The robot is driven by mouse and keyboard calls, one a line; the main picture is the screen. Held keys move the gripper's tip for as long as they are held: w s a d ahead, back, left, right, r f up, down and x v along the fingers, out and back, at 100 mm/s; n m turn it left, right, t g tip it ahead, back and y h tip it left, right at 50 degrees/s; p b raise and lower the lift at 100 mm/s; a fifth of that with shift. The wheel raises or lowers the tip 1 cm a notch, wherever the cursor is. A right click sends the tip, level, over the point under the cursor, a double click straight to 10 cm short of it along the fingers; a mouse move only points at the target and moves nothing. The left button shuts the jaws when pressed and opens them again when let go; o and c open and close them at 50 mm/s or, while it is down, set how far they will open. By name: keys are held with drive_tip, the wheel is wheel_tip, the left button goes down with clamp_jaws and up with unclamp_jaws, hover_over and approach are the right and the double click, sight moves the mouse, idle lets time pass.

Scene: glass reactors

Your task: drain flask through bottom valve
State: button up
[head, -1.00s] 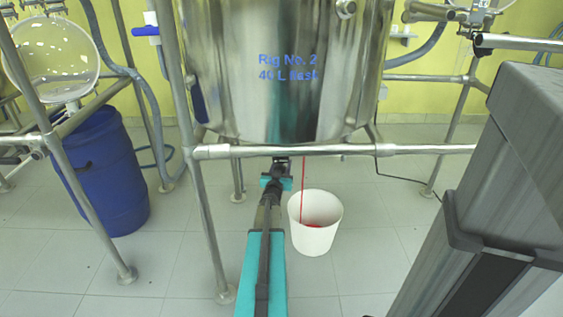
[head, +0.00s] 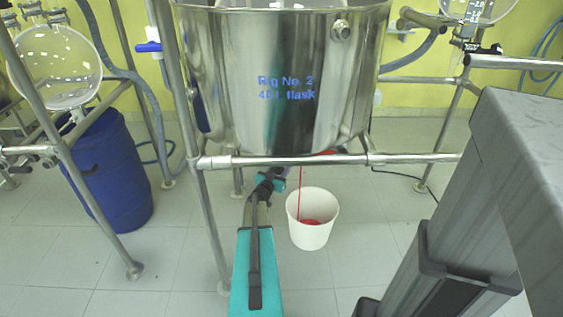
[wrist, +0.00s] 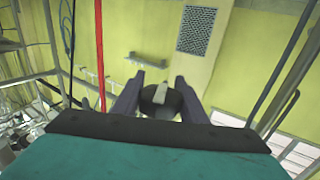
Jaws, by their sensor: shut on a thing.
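The steel vessel marked "Rig No. 2 40 L flask" (head: 240,110) hangs in its frame in the head view. A thin red stream (head: 300,180) runs down from under it into a white bucket (head: 312,238), which has red liquid in it. The stream also shows as a red line in the wrist view (wrist: 100,50). My gripper (head: 280,174) is below the vessel, left of the stream. In the wrist view its dark fingers (wrist: 159,82) stand on both sides of a dark round valve part with a grey tab (wrist: 158,98), and are shut on it. The valve outlet is hidden.
A horizontal steel rail (head: 290,160) crosses in front of the vessel, above my arm. A blue drum (head: 112,180) stands at the left by frame posts. The tiled floor around the bucket is clear.

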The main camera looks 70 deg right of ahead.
drive_tip(key=shift+s+r+m+g+y+p, duration=0.15)
drive_tip(key=shift+m+g+p, duration=0.4)
drive_tip(key=shift+g+p, duration=0.55)
drive_tip(key=shift+s+m+g+y+p, duration=0.1)
drive_tip(key=shift+m+g+y+p, duration=0.35)
drive_tip(key=shift+p, duration=1)
drive_tip(key=shift+s+a+f+m+g+y+p, duration=0.1)
drive_tip(key=shift+s+m+g+y+p, duration=0.2)
drive_tip(key=shift+m+g+y+p, duration=0.6)
drive_tip(key=shift+s+a+f+m+g+y+p, duration=0.2)
drive_tip(key=shift+m+g+y, duration=0.25)
drive_tip(key=shift+m+g, duration=0.95)
drive_tip(key=shift+s+a+r+m+g+y+p, duration=0.1)
drive_tip(key=shift+s+m+g+y+p, duration=0.4)
drive_tip(key=shift+g, duration=1.15)
drive_tip(key=shift+w+m+y, duration=0.1)
drive_tip(key=shift+m+y, duration=0.2)
drive_tip(key=shift+y, duration=0.15)
drive_tip(key=g+b, duration=0.1)
drive_tip(key=b, duration=0.1)
drive_tip(key=m+y+b, duration=0.1)
drive_tip(key=shift+s+a+m+g+y+b, duration=0.2)
drive_tip(key=shift+m+g+y+b, duration=0.1)
drive_tip(key=shift+g+b, duration=0.1)
